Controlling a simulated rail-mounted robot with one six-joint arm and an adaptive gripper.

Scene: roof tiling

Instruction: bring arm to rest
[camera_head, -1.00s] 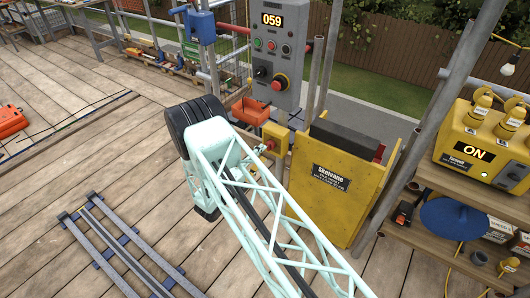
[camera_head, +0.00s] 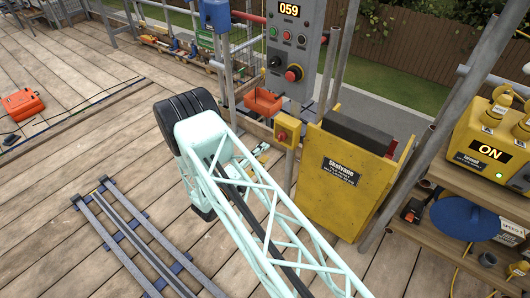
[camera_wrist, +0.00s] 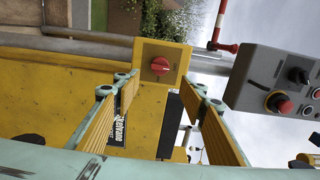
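My arm is a pale teal lattice arm (camera_head: 265,205) that crosses the middle of the head view. My gripper (camera_wrist: 160,79) shows in the wrist view with its two yellow-padded fingers apart and nothing between the pads. Beyond the fingertips is a small yellow switch box (camera_wrist: 178,53) with a red rotary knob. In the head view this switch box (camera_head: 287,129) stands just beyond my arm. The gripper is mostly hidden behind the arm there.
A yellow bin (camera_head: 343,197) marked Skelvane holds dark slabs. A grey control panel (camera_head: 297,62) reads 059. A yellow unit (camera_head: 486,145) shows ON above a wooden shelf. Grey rails (camera_head: 125,240) lie at left. The left deck is mostly open.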

